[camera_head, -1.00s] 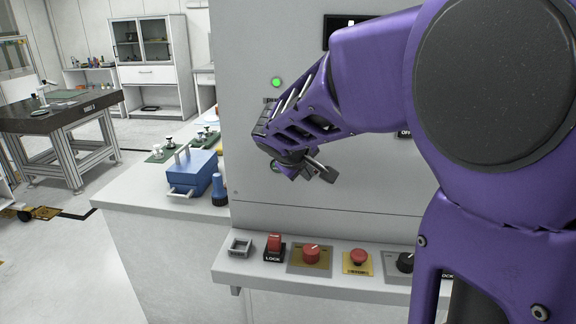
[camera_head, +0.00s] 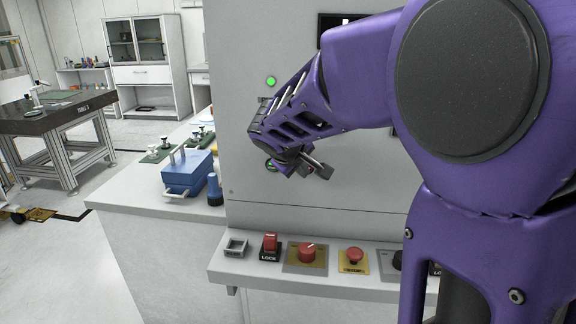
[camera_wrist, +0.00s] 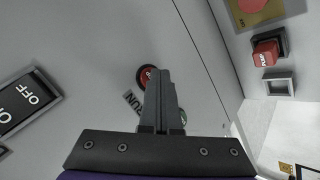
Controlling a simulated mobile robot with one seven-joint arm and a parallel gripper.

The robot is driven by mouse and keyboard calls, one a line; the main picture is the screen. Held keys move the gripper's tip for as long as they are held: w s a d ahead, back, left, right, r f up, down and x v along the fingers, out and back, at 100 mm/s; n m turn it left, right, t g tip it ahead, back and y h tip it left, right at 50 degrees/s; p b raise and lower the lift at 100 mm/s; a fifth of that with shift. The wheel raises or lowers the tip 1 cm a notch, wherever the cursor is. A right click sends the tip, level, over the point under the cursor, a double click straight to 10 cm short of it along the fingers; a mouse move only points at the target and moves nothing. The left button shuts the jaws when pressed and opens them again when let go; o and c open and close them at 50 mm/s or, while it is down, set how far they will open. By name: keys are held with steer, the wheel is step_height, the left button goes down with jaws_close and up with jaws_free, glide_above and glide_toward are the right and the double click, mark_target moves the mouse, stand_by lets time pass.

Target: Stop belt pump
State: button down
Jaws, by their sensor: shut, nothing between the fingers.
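My gripper (camera_head: 322,172) is shut and empty in front of the upright grey panel (camera_head: 320,215) of the machine. In the wrist view its closed fingers (camera_wrist: 161,74) overlap the edge of a round red button (camera_wrist: 147,74). A label reading RUN (camera_wrist: 133,103) is beside the fingers. I cannot tell whether the fingertips touch the red button. In the head view a green button (camera_head: 269,166) shows left of my gripper, and my arm hides the red one. No label reading belt pump is legible.
A ledge below the panel carries a red LOCK switch (camera_head: 270,244), a red knob (camera_head: 307,252) and a red mushroom button (camera_head: 354,257). A lit green lamp (camera_head: 271,81) is above. A blue box (camera_head: 187,177) stands on the left bench. An OFF switch (camera_wrist: 24,102) shows in the wrist view.

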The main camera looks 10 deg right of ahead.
steer(key=shift+s, duration=0.1)
steer(key=shift+s+a+b, duration=0.3)
steer(key=shift+s+b, duration=0.15)
steer(key=shift+s, duration=0.2)
steer(key=shift+s+a+r, duration=0.1)
steer(key=shift+s+a, duration=0.15)
steer(key=shift+s, duration=0.55)
steer(key=shift+s+a, duration=0.3)
steer(key=shift+s, duration=0.5)
steer(key=shift+s+a+r, duration=0.1)
steer(key=shift+s+a, duration=0.15)
steer(key=shift+s, duration=0.55)
steer(key=shift+w, duration=0.15)
